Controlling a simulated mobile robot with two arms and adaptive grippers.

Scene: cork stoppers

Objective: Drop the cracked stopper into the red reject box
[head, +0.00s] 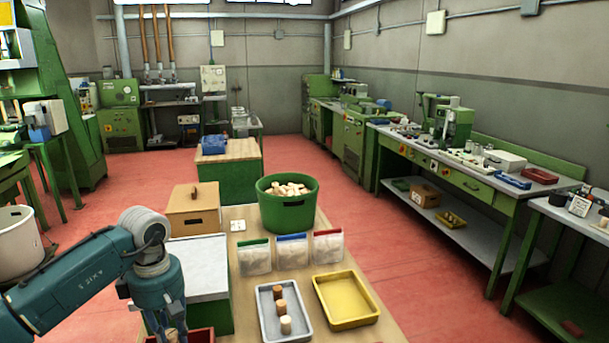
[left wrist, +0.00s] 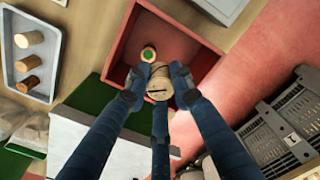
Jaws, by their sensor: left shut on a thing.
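My left gripper (head: 168,330) (left wrist: 163,90) is shut on a pale cork stopper (left wrist: 159,84) with a dark crack across its end. It holds the stopper over the red reject box (left wrist: 207,65). My right gripper is in neither view.
A grey tray (head: 263,306) holds three stoppers. A yellow tray (head: 345,299) is empty. Behind stand bags with green (head: 254,258), blue (head: 291,252) and red seals (head: 328,247), and a green tub (head: 287,212) of corks. A white-topped green block (head: 203,270) is close to my left arm.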

